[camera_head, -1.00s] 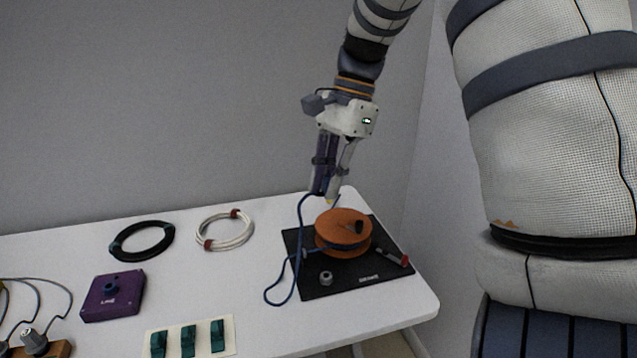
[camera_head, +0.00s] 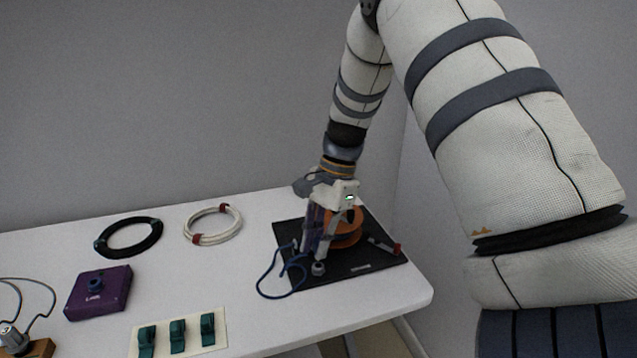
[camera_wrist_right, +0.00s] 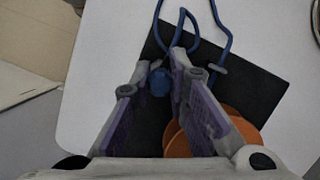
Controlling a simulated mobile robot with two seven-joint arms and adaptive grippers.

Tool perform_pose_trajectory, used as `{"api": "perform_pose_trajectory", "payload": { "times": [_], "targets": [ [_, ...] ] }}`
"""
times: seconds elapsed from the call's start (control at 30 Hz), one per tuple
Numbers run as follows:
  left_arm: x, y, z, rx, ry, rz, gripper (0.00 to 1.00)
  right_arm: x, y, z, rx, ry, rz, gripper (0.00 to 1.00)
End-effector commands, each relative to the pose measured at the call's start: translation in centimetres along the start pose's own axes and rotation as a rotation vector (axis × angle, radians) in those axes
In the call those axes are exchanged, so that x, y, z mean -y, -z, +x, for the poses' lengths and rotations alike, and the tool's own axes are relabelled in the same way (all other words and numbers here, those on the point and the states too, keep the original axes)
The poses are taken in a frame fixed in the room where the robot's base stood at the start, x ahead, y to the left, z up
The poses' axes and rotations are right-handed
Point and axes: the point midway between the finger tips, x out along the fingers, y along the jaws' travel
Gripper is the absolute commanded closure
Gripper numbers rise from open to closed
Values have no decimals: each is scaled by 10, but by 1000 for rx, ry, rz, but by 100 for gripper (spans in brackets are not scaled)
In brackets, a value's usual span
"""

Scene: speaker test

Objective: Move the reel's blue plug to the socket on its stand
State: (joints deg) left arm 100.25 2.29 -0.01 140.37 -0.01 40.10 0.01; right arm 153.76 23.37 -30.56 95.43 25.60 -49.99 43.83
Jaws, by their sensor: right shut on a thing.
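The orange reel (camera_head: 350,232) sits on its black stand (camera_head: 385,262), partly hidden behind my right gripper. My right gripper (camera_head: 312,254) points down low over the stand's left part, beside the reel. It is shut on the blue plug (camera_wrist_right: 159,82), which shows between the fingers in the wrist view. The head view hides most of the plug behind the fingers. The grey round socket (camera_head: 318,268) is on the stand just in front of the fingertips; I cannot tell whether the plug touches it. The blue cable (camera_head: 268,276) loops left onto the table. My left gripper is out of view.
To the left are a white cable coil (camera_head: 237,232), a black coil (camera_head: 103,238), a purple box (camera_head: 110,300) and a card with green clips (camera_head: 220,322). The table's right edge is close to the stand.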

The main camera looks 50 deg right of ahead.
Motion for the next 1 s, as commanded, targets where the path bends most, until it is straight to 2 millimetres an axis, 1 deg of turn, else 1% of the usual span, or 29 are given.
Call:
{"api": "perform_pose_trajectory", "payload": {
  "times": [0.1,0.6,0.77,1.0],
  "targets": [
    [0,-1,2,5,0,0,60,1,1,6,0,0,0,100],
    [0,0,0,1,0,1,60,1,1,6,0,2,-2,100],
    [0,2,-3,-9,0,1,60,1,2,8,1,3,-3,100],
    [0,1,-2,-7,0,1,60,1,2,9,0,1,-2,100]
  ]
}}
